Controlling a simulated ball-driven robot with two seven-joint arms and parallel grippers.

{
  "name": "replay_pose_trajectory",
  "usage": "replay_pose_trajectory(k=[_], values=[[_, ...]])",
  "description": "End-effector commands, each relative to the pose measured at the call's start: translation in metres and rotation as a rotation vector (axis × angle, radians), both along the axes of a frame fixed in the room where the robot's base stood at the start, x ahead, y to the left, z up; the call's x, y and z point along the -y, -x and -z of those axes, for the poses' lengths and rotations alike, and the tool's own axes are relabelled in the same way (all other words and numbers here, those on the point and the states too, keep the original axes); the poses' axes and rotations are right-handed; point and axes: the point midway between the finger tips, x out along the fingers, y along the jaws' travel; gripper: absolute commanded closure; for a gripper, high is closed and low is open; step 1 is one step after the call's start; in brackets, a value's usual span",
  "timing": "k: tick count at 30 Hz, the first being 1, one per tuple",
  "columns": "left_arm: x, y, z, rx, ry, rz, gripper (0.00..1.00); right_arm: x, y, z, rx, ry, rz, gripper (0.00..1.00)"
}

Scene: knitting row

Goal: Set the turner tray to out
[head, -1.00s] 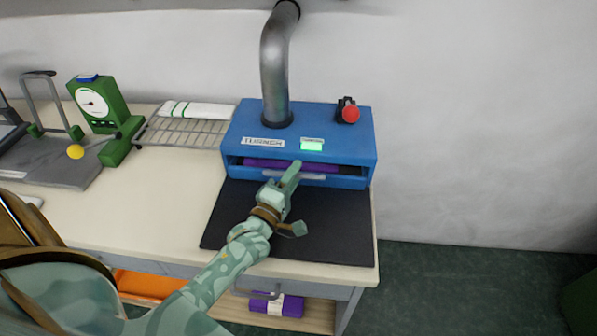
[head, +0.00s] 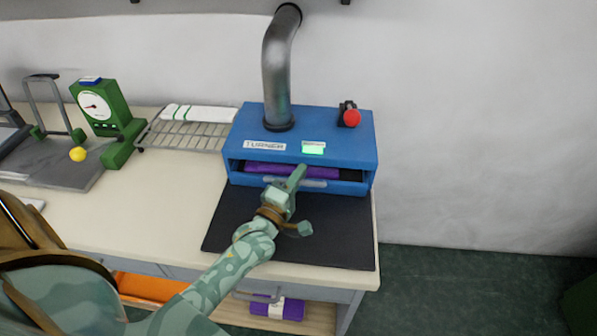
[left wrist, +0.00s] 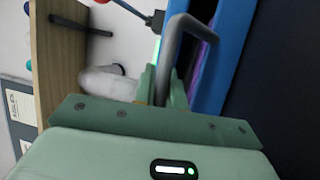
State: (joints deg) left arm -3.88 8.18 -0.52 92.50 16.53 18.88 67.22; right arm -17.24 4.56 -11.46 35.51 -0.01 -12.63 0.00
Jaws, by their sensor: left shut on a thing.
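The turner (head: 300,133) is a blue box labelled TURNER at the back right of the bench. Its tray (head: 340,186) is a blue drawer in the front, with a grey bar handle, and a purple thing (head: 278,170) lies inside it. My left gripper (head: 298,176) is shut on the tray handle, which shows in the left wrist view (left wrist: 176,60) between the fingers. The fingers hide part of the handle in the head view. My right gripper is not in view.
A dark mat (head: 335,228) lies clear in front of the turner. A red knob (head: 351,115) and a metal pipe (head: 277,70) stand on top. A wire rack (head: 185,137) and a green dial gauge (head: 100,108) stand to the left.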

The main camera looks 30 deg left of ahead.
Motion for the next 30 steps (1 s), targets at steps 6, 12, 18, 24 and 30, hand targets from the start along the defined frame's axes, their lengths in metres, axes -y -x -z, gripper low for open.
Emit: replay_pose_trajectory(k=[6, 12, 18, 24, 30], values=[[0.018, 0.037, -0.004, -0.007, 0.002, 0.002, 1.00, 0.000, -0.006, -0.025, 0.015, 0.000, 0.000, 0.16], [0.040, 0.083, -0.003, -0.008, 0.002, 0.001, 1.00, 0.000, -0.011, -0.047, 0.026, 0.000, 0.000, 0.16], [0.061, 0.126, -0.002, -0.007, 0.001, 0.002, 1.00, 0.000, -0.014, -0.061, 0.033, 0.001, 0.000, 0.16], [0.076, 0.159, 0.000, -0.006, 0.001, 0.001, 1.00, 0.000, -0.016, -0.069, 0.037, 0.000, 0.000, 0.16], [0.085, 0.177, 0.001, -0.005, 0.000, 0.001, 1.00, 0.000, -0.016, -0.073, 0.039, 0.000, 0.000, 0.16]])
